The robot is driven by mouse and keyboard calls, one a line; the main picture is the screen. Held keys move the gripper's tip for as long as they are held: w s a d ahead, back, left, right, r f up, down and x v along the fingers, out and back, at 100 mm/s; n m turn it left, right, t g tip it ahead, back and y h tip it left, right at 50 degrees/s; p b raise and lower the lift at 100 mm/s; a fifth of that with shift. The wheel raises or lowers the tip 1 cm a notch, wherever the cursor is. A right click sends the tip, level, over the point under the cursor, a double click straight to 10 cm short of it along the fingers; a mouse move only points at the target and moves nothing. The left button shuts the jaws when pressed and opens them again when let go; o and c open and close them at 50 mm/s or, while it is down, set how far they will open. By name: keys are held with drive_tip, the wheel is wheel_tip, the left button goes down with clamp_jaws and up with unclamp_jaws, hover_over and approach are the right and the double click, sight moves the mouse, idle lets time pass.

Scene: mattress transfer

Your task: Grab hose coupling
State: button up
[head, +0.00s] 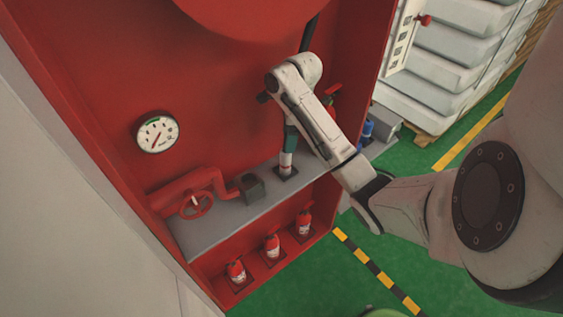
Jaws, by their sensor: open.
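A hose coupling (287,160), pale with a dark upper part, stands upright on the grey shelf of the red cabinet. A dark hose (309,34) comes down from above and passes behind my arm, in line with the coupling. My gripper (264,97) is open and mostly hidden by my own wrist; only a dark part shows at the wrist's left side. It is above the coupling, near the hose. I cannot tell whether it touches the hose.
The shelf (222,214) also bears a red valve wheel (196,205) and a dark block (252,187). Several red extinguishers, one here (272,246), stand below. A gauge (157,132) is on the back wall. A blue item (367,130) and stacked white mattresses (440,75) are at right.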

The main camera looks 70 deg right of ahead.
sight(285, 157)
drive_tip(key=f+b, duration=0.1)
drive_tip(key=f, duration=0.1)
drive_tip(key=f+b, duration=0.4)
drive_tip(key=shift+w+a, duration=0.15)
drive_tip(key=shift+w, duration=0.25)
drive_tip(key=shift+w+f+p, duration=0.2)
drive_tip(key=shift+f+p, duration=0.1)
drive_tip(key=shift+f, duration=1.55)
drive_tip(key=shift+c, duration=0.4)
clamp_jaws()
